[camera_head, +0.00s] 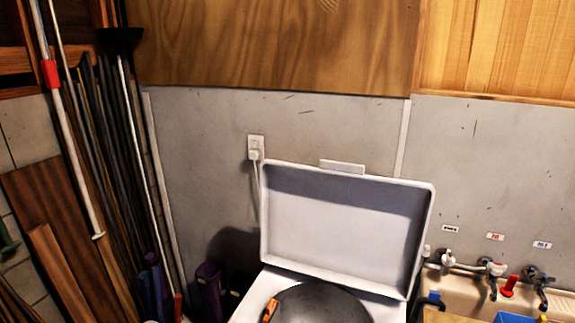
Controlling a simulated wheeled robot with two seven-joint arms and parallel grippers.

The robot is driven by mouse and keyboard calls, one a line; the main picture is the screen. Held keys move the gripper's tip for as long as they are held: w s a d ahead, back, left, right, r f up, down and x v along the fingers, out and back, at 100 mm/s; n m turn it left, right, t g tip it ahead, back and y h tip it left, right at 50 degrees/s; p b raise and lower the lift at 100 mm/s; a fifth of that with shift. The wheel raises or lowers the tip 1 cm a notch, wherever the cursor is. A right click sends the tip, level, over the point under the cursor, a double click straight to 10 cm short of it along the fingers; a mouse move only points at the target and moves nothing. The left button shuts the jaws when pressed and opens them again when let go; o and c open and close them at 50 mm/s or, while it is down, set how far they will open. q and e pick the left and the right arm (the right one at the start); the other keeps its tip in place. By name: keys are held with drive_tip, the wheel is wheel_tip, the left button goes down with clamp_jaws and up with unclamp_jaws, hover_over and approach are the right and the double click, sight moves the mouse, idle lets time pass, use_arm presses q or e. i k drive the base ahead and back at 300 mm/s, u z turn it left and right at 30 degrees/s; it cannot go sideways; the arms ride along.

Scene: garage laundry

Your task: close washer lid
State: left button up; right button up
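The washer (250,301) stands low in the middle of the view, cut off by the bottom edge. Its white lid (345,222) is open and tilted up, leaning back near the grey wall. Below the lid the round dark drum opening (318,305) shows. A small orange label or object (270,310) is at the left rim of the opening. Neither of my grippers is in view.
A sink (460,287) with several taps (492,268) is to the right of the washer. Long-handled tools and boards (100,170) lean on the left. A wall outlet with a plug (256,148) is behind the lid. Purple items (208,290) stand left of the washer.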

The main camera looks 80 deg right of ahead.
sight(335, 222)
drive_tip(key=i, duration=0.8)
drive_tip(key=z, duration=2.55)
